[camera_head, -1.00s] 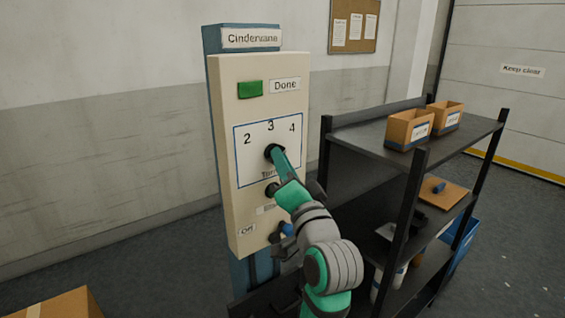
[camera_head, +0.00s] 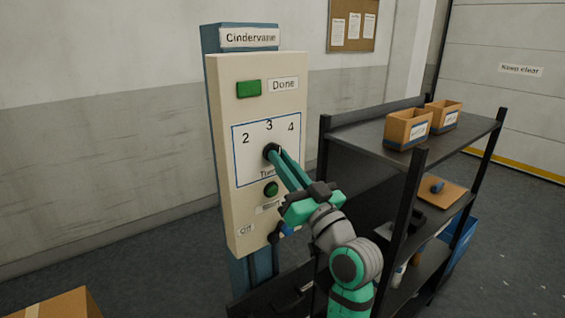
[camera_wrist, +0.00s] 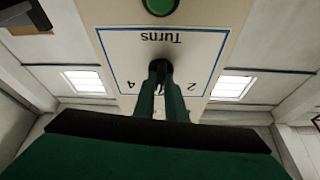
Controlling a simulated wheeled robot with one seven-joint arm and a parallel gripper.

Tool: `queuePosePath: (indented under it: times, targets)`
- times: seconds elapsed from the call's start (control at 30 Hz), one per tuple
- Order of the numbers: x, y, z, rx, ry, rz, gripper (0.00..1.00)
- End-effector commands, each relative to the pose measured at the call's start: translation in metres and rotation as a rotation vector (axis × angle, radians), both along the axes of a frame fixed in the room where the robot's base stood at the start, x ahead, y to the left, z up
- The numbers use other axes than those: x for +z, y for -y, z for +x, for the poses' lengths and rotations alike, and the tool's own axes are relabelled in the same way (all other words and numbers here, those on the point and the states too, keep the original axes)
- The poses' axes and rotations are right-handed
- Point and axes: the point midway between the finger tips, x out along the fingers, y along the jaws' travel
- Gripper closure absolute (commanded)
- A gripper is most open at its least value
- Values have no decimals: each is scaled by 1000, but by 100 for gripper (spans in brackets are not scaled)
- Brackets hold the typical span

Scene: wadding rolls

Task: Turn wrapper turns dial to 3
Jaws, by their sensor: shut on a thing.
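The turns dial (camera_head: 270,150) is a dark round knob on the cream control panel (camera_head: 240,208), inside a blue-outlined square with the numbers 2, 3 and 4 above it. My gripper (camera_head: 277,158) is shut on the dial, its two green fingers reaching in from the lower right. In the wrist view the dial (camera_wrist: 159,68) shows upside down between my fingertips, under the inverted "Turns" label. The dial's pointer is hidden by my fingers, so I cannot tell which number it points at.
A green Done lamp (camera_head: 248,89) is above the dial and a round green button (camera_head: 271,189) below it. A lower switch (camera_head: 283,231) sits near the "Off" label. A black shelf (camera_head: 455,143) with cardboard bins (camera_head: 407,129) stands close on the right.

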Motion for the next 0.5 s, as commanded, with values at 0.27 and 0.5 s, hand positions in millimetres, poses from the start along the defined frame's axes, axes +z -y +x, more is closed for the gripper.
queuePosePath:
  times: [0.27, 0.5]
  targets:
    - [-1, 2, 1, -2, 64, -92, 100]
    - [-1, 1, 1, 0, 82, -117, 100]
